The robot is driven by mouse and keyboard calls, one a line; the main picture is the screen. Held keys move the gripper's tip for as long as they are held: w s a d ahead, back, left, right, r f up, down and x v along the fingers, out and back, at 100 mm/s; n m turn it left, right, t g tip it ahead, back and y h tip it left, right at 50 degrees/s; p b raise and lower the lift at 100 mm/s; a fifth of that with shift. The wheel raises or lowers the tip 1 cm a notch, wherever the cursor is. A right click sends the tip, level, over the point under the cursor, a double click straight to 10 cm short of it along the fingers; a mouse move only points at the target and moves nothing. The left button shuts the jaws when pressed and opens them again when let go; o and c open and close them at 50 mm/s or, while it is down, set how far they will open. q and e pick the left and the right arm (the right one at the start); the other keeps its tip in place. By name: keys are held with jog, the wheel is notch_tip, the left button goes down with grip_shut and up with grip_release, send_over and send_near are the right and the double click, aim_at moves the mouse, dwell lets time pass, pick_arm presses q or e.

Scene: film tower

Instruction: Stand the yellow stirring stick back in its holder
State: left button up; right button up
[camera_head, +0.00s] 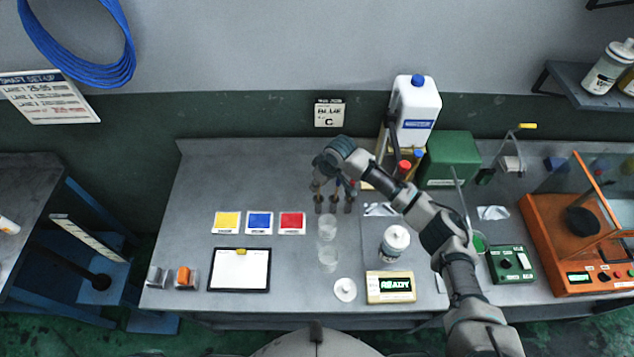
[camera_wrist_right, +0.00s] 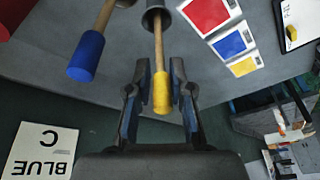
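The yellow stirring stick has a wooden shaft and a yellow end (camera_wrist_right: 161,93). In the wrist view its shaft runs into the mouth of a grey metal cup (camera_wrist_right: 152,20), its holder. My right gripper (camera_wrist_right: 160,85) has one finger on each side of the yellow end, with narrow gaps showing. In the head view the right gripper (camera_head: 317,182) is above the leftmost of three small dark cups (camera_head: 319,207), and the arm hides most of the sticks. A blue-ended stick (camera_wrist_right: 86,57) stands beside the yellow one. My left gripper is not in view.
Clear beakers (camera_head: 327,228) stand just in front of the cups. Yellow, blue and red cards (camera_head: 259,223) and a clipboard (camera_head: 240,270) lie to the left. A white jar (camera_head: 395,242), green box (camera_head: 450,160) and white jug (camera_head: 415,108) are to the right.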

jog(key=shift+o, duration=0.9)
jog(key=shift+d, duration=0.7)
jog(key=shift+d+r, duration=0.1)
jog(key=shift+r, duration=0.1)
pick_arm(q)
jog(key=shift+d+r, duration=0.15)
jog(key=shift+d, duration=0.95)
pick_arm(e)
jog(key=v, duration=1.1)
jog(key=shift+d+r, duration=0.15)
jog(key=shift+d, duration=0.3)
jog(key=shift+a, duration=0.1)
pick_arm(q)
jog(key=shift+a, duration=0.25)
pick_arm(e)
jog(key=shift+a, duration=0.5)
jog(key=shift+d, duration=0.1)
